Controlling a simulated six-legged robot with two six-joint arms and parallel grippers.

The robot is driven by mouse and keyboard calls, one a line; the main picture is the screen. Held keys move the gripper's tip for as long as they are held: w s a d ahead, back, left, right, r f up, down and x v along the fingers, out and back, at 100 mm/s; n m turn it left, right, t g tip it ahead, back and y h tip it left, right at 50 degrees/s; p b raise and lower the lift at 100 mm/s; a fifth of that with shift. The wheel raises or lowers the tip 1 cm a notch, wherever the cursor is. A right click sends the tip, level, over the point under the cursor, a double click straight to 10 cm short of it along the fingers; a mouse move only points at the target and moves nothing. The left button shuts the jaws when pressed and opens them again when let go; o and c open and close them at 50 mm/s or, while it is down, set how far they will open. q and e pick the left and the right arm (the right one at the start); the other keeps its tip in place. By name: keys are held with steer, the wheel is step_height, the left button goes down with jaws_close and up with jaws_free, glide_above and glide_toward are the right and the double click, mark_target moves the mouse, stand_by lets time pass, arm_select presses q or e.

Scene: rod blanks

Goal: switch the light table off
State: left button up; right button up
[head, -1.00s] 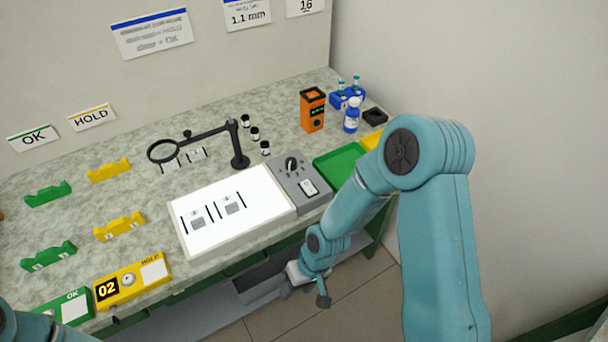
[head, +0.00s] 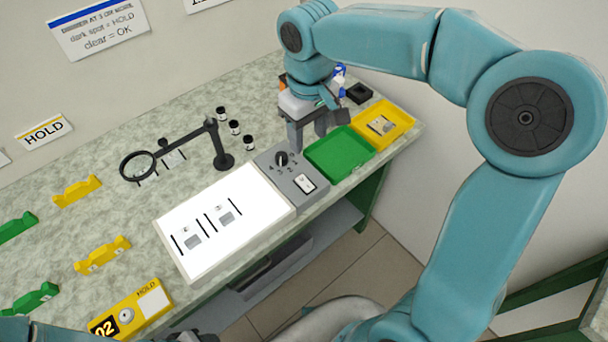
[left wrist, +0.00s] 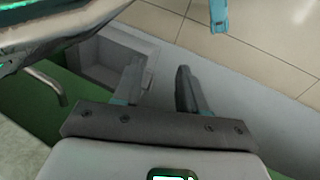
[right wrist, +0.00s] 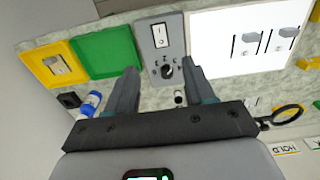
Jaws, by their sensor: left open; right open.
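The light table (head: 217,252) on the bench has a bright white lit top with two small pieces and dark bars on it. Its grey control panel (head: 274,173) adjoins the right side, with a black knob (head: 282,158) and a white rocker switch (head: 304,183). The right wrist view also shows the knob (right wrist: 167,73) and the switch (right wrist: 158,36). My right gripper (head: 308,140) is open and empty, above the bench just behind the panel. In the right wrist view its fingers (right wrist: 162,90) lie either side of the knob. My left gripper (left wrist: 158,85) is open and empty, low by the bench front.
A green tray (head: 337,152) and a yellow tray (head: 403,120) lie right of the panel. A magnifier on a stand (head: 223,160) and several small dark-capped vials stand behind the light table. Bottles and an orange device are partly hidden by my right arm.

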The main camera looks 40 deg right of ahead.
mark_target(310, 188)
steer(key=f, duration=1)
steer(key=f+b, duration=0.1)
steer(key=f, duration=0.5)
steer(key=shift+s+d, duration=0.1)
steer(key=shift+s, duration=0.2)
steer(key=shift+c, duration=0.3)
